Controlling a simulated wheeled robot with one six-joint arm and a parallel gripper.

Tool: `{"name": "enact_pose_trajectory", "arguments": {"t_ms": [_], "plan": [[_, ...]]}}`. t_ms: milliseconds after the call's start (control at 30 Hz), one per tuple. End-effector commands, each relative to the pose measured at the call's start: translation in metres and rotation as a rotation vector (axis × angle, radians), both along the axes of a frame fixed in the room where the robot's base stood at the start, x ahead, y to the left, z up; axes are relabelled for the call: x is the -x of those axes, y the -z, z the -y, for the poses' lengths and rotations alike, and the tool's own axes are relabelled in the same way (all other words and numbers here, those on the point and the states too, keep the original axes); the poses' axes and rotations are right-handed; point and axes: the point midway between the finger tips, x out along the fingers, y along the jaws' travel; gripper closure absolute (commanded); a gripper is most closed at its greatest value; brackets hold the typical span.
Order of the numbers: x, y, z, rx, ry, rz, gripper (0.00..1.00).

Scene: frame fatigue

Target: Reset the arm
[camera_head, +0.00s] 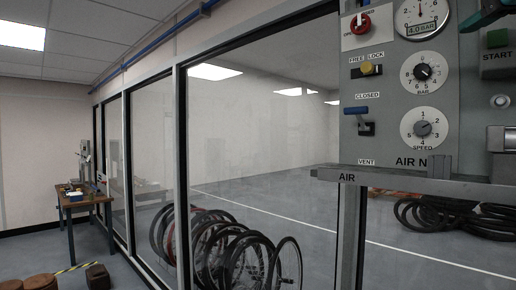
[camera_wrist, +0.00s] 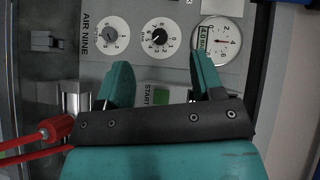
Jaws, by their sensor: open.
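My gripper (camera_head: 487,14) shows in part as teal at the top right edge of the head view, in front of the grey control panel (camera_head: 383,88). In the wrist view its two teal fingers (camera_wrist: 161,62) stand apart with nothing between them. Beyond them the panel appears turned, with the green START button (camera_wrist: 160,97) and several round dials. In the head view, the panel carries a red knob (camera_head: 360,23), a yellow FREE/LOCK knob (camera_head: 371,69), a blue-handled lever (camera_head: 358,111) and a gauge (camera_head: 420,17) marked 4.0 BAR. The rest of my arm is hidden.
A grey metal ledge (camera_head: 430,186) runs below the panel. A red-handled item (camera_wrist: 58,128) is close at the wrist view's left. Wheels (camera_head: 240,255) stand behind the glass wall.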

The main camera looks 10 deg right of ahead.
Motion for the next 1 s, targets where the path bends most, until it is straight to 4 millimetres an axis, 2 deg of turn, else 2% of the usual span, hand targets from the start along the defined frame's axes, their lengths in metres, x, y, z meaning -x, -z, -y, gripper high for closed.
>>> {"name": "enact_pose_trajectory", "arguments": {"t_ms": [167, 367, 567, 667, 767, 800, 867, 900, 967, 1000], "plan": [[-0.011, 0.028, 0.0, 0.032, -0.049, -0.05, 0.39], [-0.029, 0.071, -0.015, 0.098, -0.15, -0.128, 0.39], [-0.048, 0.138, -0.047, 0.207, -0.315, -0.239, 0.39], [-0.055, 0.184, -0.074, 0.287, -0.437, -0.31, 0.39], [-0.053, 0.246, -0.111, 0.4, -0.609, -0.394, 0.39], [-0.049, 0.273, -0.128, 0.455, -0.69, -0.43, 0.39], [-0.038, 0.314, -0.152, 0.542, -0.819, -0.476, 0.39], [-0.027, 0.341, -0.168, 0.601, -0.908, -0.505, 0.39], [-0.008, 0.38, -0.189, 0.691, -1.046, -0.541, 0.39], [0.007, 0.405, -0.202, 0.751, -1.14, -0.562, 0.39]]}}
